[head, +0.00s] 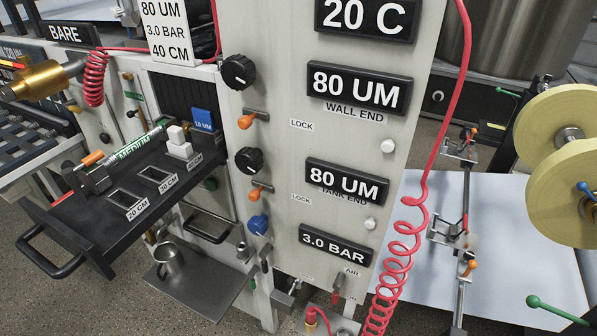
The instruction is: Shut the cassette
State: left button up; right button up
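A black tray-like drawer, which looks like the cassette (97,220), sticks out toward the lower left from a dark opening (183,95) in the machine in the head view. It stands open, with a black bar handle (50,262) at its outer end. A rod labelled MEDIUM (137,146) lies along its far side, with an orange knob (93,158) at the outer end. Slots labelled 20 CM (125,198) and 30 CM (157,176) are empty. White blocks (179,145) and a blue tab (203,119) are at the inner end. Neither of my grippers shows.
The pale control panel (290,75) beside the drawer carries black knobs (239,71), orange levers and a blue knob (258,225). Below is a metal shelf (205,288) with a metal cup (170,260). A coiled red hose (395,260) hangs at right. Floor is clear at lower left.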

aim_at(114, 206)
jog(key=u, duration=1.5)
